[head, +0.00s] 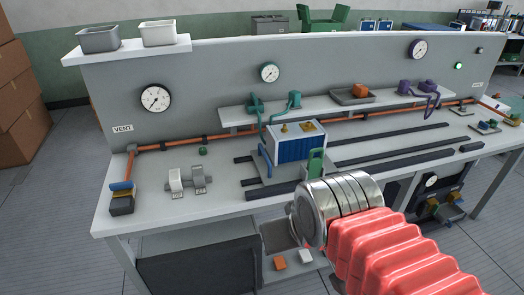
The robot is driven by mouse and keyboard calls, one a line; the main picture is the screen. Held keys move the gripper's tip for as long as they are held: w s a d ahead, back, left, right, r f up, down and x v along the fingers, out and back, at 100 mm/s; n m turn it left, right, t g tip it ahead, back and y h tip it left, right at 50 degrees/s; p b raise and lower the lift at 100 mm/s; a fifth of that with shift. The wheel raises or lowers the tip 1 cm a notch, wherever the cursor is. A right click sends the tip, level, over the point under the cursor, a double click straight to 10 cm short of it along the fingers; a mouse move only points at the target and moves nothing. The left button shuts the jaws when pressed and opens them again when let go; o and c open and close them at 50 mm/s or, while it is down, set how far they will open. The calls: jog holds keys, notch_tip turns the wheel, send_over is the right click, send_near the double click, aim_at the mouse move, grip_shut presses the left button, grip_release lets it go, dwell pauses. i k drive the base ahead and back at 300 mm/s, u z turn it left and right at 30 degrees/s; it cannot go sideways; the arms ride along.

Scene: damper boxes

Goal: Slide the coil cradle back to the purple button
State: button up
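The coil cradle is a dark base carrying a blue-finned coil (296,148) with a pale top and brass fittings. It sits across dark rails near the middle of the bench, with a blue bracket (265,165) at its left and an upright green bracket (315,163) at its front right. I cannot make out a separate purple button; purple fittings (405,87) with a hose stand on the raised shelf at the right. My arm, with red bellows and metal rings, reaches in front of the cradle's front right.
Dark rails (395,148) run clear to the right of the cradle. Green fittings (255,104) with hoses stand on the shelf behind it. A green button (203,152) and a grey clamp-like fixture (188,180) are left. An orange pipe (180,142) runs along the back.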

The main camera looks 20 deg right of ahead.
aim_at(284, 158)
jog(key=i, duration=0.95)
